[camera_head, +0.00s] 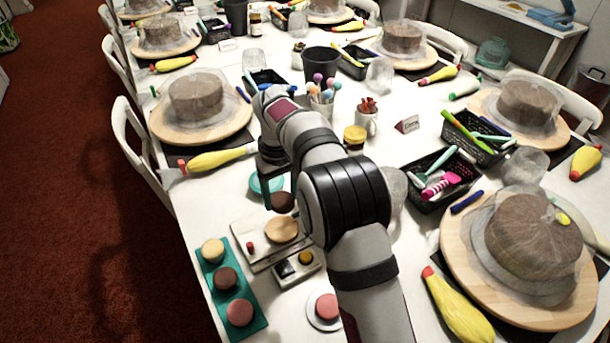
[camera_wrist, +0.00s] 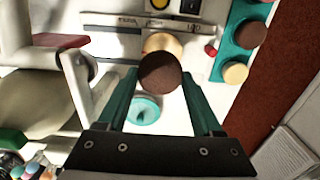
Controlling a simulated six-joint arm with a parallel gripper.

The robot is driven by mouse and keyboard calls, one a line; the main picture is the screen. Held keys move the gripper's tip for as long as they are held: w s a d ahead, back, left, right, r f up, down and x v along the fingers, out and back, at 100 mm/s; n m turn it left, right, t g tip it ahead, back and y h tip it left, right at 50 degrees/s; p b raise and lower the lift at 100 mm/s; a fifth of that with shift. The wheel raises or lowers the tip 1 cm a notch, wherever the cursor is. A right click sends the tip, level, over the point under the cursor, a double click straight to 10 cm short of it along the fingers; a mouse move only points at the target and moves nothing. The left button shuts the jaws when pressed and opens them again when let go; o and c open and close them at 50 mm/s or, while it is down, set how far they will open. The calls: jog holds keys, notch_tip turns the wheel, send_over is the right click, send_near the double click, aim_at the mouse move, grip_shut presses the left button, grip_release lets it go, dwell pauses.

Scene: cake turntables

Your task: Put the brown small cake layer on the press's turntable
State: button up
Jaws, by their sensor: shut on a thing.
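My gripper (camera_wrist: 159,80) has its two green fingers shut on a brown small cake layer (camera_wrist: 160,73). In the head view the layer (camera_head: 283,202) hangs at the finger ends, with part of my gripper hidden behind my arm. The press (camera_head: 262,262) is a white base with a red knob. A tan disc (camera_head: 282,229) sits on it; I cannot tell whether this is the bare turntable or a layer on it. In the wrist view the brown layer overlaps the near part of the tan disc (camera_wrist: 164,43). The held layer looks apart from the disc.
A teal ring-like piece (camera_head: 264,183) lies beside my gripper. A green tray (camera_head: 209,270) holds cream, brown and pink layers at the left table edge. A control box (camera_head: 299,270) and a pink layer on a white plate (camera_head: 327,309) stand in front. A yellow piping bag (camera_head: 224,159) lies behind.

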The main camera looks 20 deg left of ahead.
jog(key=n, duration=0.1)
send_over(282, 229)
notch_tip(282, 229, down, 8)
jog(key=shift+a+f, duration=0.1)
jog(key=shift+f, duration=0.55)
jog(key=shift+f, duration=0.7)
